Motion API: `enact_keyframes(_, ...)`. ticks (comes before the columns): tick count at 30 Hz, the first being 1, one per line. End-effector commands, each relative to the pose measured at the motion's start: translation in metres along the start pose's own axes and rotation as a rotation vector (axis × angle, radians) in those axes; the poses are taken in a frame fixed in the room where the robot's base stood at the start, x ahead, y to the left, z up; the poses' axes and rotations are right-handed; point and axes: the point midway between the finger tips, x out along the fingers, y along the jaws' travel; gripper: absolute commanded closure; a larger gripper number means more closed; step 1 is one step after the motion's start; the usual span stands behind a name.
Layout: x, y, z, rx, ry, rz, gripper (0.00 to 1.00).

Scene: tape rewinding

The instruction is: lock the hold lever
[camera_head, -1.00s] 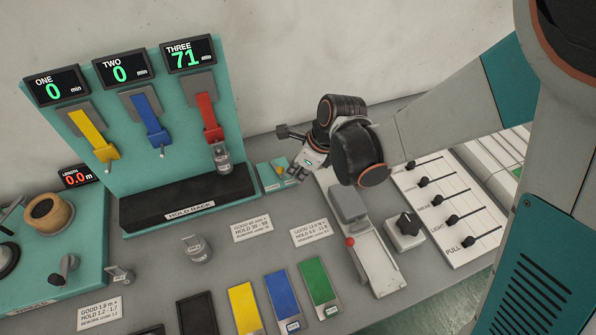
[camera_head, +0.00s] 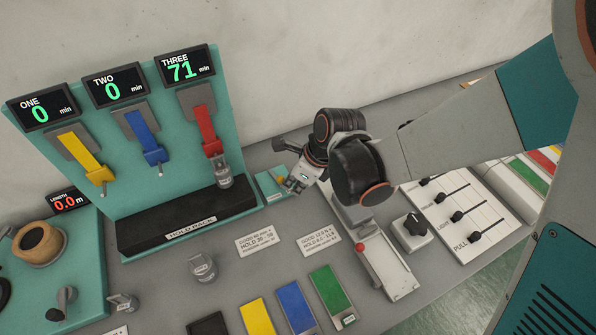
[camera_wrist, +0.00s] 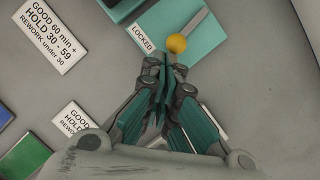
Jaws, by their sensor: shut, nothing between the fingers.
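The hold lever unit is a small teal box (camera_head: 268,189) right of the hold rack. In the wrist view, the teal box (camera_wrist: 199,42) carries a round yellow knob (camera_wrist: 177,43) at the end of a grey bar and a white LOCKED label (camera_wrist: 143,38). The knob lies to the right of that label. My gripper (camera_head: 291,185) is low over the bench, at the box's right side. Its dark teal fingers (camera_wrist: 164,72) are together and empty, with tips just below the knob in the wrist view. I cannot tell whether they touch it.
The hold rack (camera_head: 190,234) stands left, with yellow, blue and red levers above; a metal cylinder (camera_head: 223,172) stands at its right end. White label cards (camera_head: 259,243) lie in front. A grey fixture with a red ball (camera_head: 360,247) and a slider panel (camera_head: 470,215) are to the right.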

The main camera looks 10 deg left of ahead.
Motion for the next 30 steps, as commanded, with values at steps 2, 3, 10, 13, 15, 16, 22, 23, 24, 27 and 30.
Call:
enact_keyframes(2,0.001,0.003,0.001,-0.006,0.000,0.003,1.00)
enact_keyframes(3,0.001,0.005,0.001,-0.008,0.000,0.004,1.00)
enact_keyframes(10,0.003,0.016,0.005,-0.015,0.000,0.006,1.00)
enact_keyframes(13,0.004,0.022,0.008,-0.016,0.000,0.007,1.00)
enact_keyframes(15,0.005,0.026,0.011,-0.016,0.000,0.007,1.00)
enact_keyframes(16,0.005,0.027,0.012,-0.016,0.000,0.007,1.00)
enact_keyframes(22,0.007,0.035,0.017,-0.016,0.000,0.007,1.00)
enact_keyframes(23,0.007,0.036,0.018,-0.016,0.000,0.007,1.00)
enact_keyframes(24,0.007,0.036,0.019,-0.016,0.000,0.007,1.00)
enact_keyframes(27,0.007,0.038,0.020,-0.016,0.000,0.007,1.00)
enact_keyframes(30,0.008,0.038,0.021,-0.015,0.000,0.007,1.00)
